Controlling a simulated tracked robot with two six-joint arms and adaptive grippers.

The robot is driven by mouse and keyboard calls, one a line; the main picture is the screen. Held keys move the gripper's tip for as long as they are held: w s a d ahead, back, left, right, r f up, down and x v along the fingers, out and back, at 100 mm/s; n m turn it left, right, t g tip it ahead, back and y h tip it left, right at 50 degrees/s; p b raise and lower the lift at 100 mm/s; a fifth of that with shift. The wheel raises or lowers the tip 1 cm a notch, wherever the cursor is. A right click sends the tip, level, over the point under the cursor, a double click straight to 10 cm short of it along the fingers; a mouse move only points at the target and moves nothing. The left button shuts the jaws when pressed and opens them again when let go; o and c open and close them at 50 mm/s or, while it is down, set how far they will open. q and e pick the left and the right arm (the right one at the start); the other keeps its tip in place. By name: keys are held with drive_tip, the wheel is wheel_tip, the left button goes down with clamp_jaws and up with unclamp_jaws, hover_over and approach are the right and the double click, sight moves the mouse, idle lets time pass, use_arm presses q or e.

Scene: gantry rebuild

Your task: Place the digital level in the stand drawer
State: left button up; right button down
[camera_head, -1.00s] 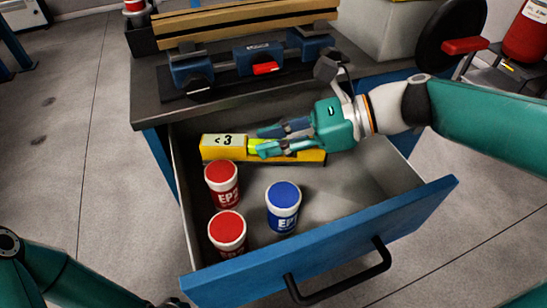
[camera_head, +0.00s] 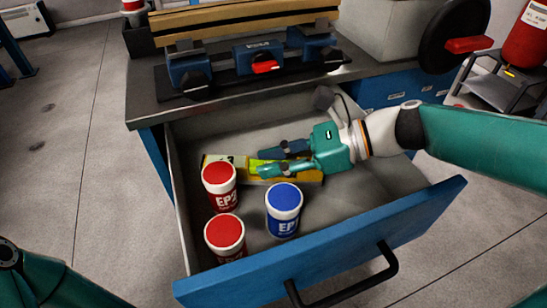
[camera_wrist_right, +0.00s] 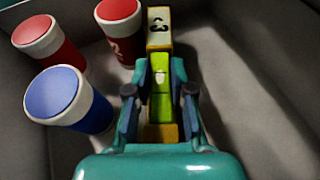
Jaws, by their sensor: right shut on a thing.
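The digital level (camera_head: 312,177) is a yellow bar with a green vial and a pale display showing a 3. It is down inside the open stand drawer (camera_head: 330,250), along its back part, behind the red-lidded tubs. My right gripper (camera_head: 262,162) reaches in from the right and is shut on the level. In the right wrist view the fingers (camera_wrist_right: 160,92) lie on both sides of the level (camera_wrist_right: 159,42). Whether the level touches the drawer floor I cannot tell. My left gripper is out of view; only part of my left arm shows at bottom left.
Two red-lidded tubs (camera_head: 219,187) (camera_head: 225,236) and a blue-lidded tub (camera_head: 284,210) stand in the drawer's left and front part. The drawer's right part is bare. The bench top (camera_head: 145,95) overhangs the back, carrying a blue clamping fixture (camera_head: 258,57).

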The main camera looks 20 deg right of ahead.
drive_tip(key=c, duration=1)
unclamp_jaws()
drive_tip(key=shift+r, duration=0.1)
drive_tip(key=shift+r+p, duration=0.35)
drive_tip(key=shift+r, duration=0.2)
drive_tip(key=shift+p+v, duration=1.5)
drive_tip(key=shift+v, duration=4.55)
drive_tip(key=shift+r, duration=0.1)
